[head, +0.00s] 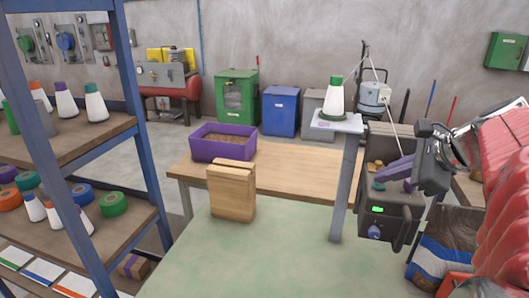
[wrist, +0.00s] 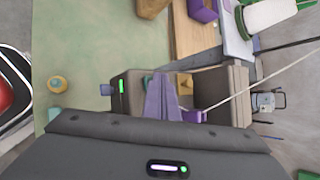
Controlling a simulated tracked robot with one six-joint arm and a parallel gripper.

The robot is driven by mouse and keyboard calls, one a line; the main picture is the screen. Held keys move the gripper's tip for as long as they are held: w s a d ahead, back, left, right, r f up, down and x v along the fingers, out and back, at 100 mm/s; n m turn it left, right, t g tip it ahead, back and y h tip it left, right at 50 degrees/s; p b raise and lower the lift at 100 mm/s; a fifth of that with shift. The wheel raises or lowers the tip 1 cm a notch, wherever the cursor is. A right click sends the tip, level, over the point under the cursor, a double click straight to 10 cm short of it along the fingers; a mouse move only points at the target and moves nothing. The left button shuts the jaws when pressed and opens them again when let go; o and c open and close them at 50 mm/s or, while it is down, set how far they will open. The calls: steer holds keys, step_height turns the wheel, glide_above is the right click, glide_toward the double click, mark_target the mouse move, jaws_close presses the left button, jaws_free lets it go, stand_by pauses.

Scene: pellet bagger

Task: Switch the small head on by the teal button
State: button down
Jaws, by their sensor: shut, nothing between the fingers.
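The small head (head: 397,225) is a dark grey box at the right end of the bench in the head view, and it also shows below my gripper in the wrist view (wrist: 130,104). A green lamp (head: 377,209) glows on its front, above a blue knob (head: 374,231). A small teal button (head: 379,187) shows on its upper part, close to my fingertips. My gripper (head: 380,176) has purple fingers, shut and empty, reaching over the head's top from the right. In the wrist view the fingers (wrist: 160,84) partly cover the button area; I cannot tell whether they touch it.
A white-and-green thread cone (head: 335,97) stands on a post shelf beside the head, its thread running down to the right. Red folded material (head: 503,170) fills the right edge.

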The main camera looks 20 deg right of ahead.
mark_target(384, 187)
steer(key=shift+r, duration=0.95)
step_height(384, 187, up, 6)
stand_by(0.8)
